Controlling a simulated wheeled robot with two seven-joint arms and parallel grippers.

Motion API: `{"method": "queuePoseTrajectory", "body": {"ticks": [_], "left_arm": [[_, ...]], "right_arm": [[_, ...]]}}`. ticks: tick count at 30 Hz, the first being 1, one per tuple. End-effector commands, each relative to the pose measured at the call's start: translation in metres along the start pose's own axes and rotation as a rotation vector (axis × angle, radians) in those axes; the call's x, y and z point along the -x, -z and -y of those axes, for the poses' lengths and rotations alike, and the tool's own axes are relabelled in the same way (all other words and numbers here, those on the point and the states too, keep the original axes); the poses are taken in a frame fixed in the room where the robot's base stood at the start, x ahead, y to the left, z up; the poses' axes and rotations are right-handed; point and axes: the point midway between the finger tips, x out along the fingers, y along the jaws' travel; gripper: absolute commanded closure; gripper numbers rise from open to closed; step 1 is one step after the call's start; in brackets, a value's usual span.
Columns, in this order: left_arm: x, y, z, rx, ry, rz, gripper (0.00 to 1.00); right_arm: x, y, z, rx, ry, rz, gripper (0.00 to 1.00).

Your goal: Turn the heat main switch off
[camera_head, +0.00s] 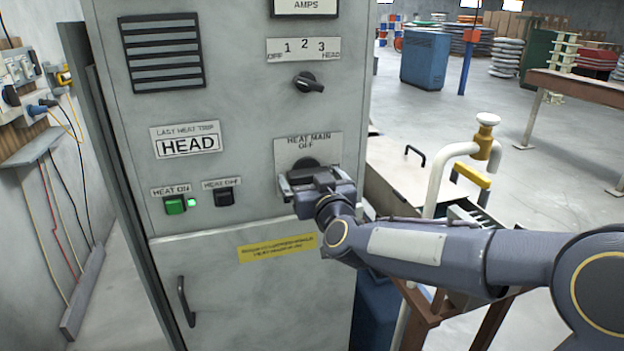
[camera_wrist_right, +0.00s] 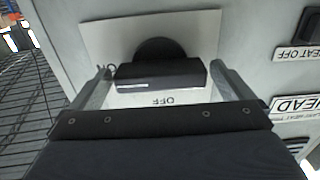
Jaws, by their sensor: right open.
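The heat main switch (camera_wrist_right: 160,76) is a black rotary handle on a pale plate labelled HEAT MAIN OFF (camera_head: 307,146) on the grey cabinet front. In the wrist view its bar lies crosswise between the two fingers of my right gripper (camera_wrist_right: 163,85). The fingers are open, one at each end of the bar; I cannot tell whether they touch it. In the head view my right gripper (camera_head: 292,184) is up against the plate and hides most of the switch, so only its dark upper part shows. My left gripper is not in view.
The cabinet (camera_head: 230,100) also carries a selector knob (camera_head: 308,82) above, a lit green HEAT ON button (camera_head: 175,205) and a black HEAT OFF button (camera_head: 224,197). A white pipe frame (camera_head: 437,185) and a bench stand right of the cabinet, close to my right arm.

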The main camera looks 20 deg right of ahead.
Motion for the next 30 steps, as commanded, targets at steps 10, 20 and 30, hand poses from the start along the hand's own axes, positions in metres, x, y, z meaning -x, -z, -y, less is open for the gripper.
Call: {"method": "queuePoseTrajectory", "body": {"ticks": [10,20,30], "left_arm": [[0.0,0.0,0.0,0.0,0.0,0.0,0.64],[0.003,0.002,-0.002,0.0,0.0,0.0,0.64],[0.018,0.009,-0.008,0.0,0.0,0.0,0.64]], "right_arm": [[0.0,0.0,0.0,0.0,0.0,0.0,0.35],[0.001,0.001,0.0,0.039,0.0,0.0,0.39],[0.001,0.003,0.001,0.263,0.002,0.001,0.39]]}}
